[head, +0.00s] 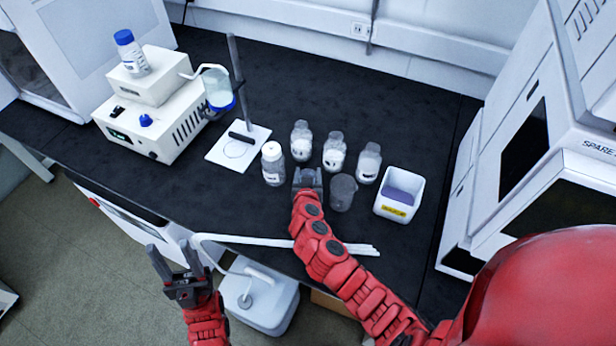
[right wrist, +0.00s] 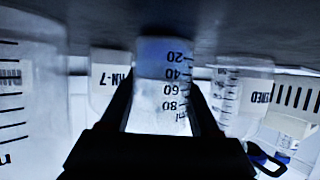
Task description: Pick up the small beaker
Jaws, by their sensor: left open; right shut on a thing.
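The small beaker (right wrist: 162,95), clear with "20 40 60 80" marks, stands between the fingers of my right gripper (right wrist: 162,105) in the right wrist view, which is upside down. The fingers are shut on its sides. In the head view my right gripper (head: 308,178) is low over the bench among the bottles and hides most of this beaker. I cannot tell whether its base touches the bench. My left gripper (head: 173,258) is open and empty, in front of the bench's front edge.
A larger grey beaker (head: 342,193) stands close right of my right gripper. Several capped bottles (head: 334,152) stand behind and left of it. White rods (head: 260,241) lie along the front edge.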

